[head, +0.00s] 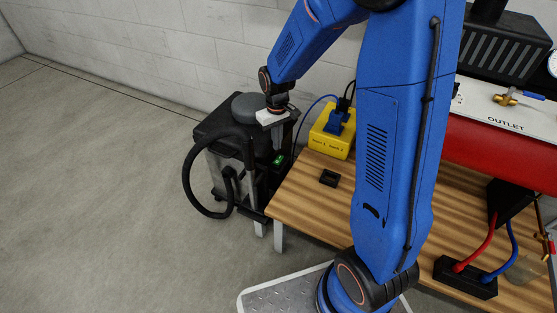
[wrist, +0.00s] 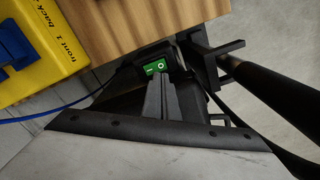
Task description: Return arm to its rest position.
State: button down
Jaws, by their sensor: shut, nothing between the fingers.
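My blue arm reaches up and over toward the left, and its gripper (head: 281,147) points down beside the dark machine (head: 215,130) in the head view. In the wrist view the two grey fingers of my gripper (wrist: 160,80) are together, with nothing between them. Their tips are close to a green rocker switch (wrist: 156,68) in a black housing; I cannot tell whether they touch it. The green switch also shows in the head view (head: 279,160), just below the fingers.
A wooden table (head: 310,207) stands right of the machine. It carries a yellow socket box (head: 330,134) with a blue plug and a small black block (head: 329,178). A black hose (head: 187,182) loops out on the machine's left. The floor at far left is clear.

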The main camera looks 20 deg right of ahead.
jog(key=s+d+r+m+t, duration=0.1)
jog(key=s+d+r+t, duration=0.15)
jog(key=s+r, duration=0.65)
jog(key=s+d+r+m+t, duration=0.1)
jog(key=s+d+r, duration=0.2)
jog(key=s+r, duration=0.65)
jog(key=s+d+r+m+t, duration=0.1)
jog(key=s+r, duration=0.1)
jog(key=s, duration=0.8)
jog(key=shift+s+d+r, duration=0.25)
jog(key=shift+r, duration=0.05)
jog(key=shift+w, duration=0.1)
